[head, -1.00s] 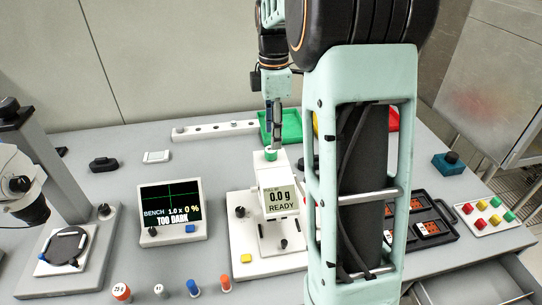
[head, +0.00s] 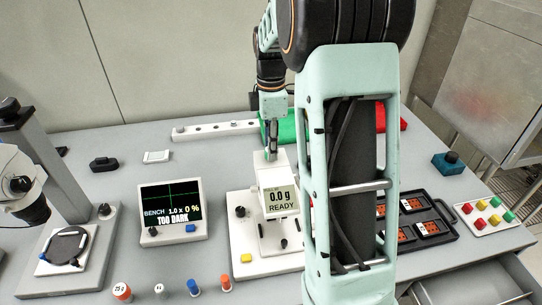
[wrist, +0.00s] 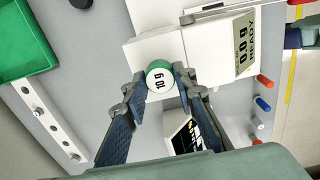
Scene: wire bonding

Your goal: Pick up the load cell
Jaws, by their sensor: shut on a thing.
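The load cell (wrist: 160,80) is a short cylinder with a green rim and a white top marked "10 g". My gripper (wrist: 159,82) has its two fingertips on either side of it, shut on it. In the head view my gripper (head: 270,147) is at the top of the white tester (head: 242,215), whose screen reads "0.0 g READY". The load cell cannot be made out in that view. In the wrist view the tester (wrist: 212,50) lies just beyond the load cell, and I cannot tell whether they touch.
Several small coloured cylinders, one an orange one (head: 121,293), stand along the front. A monitor (head: 171,208) reads "TOO DARK". A green bin (head: 287,128) and a white rail (head: 213,131) lie behind. A black tray (head: 447,224) is at right.

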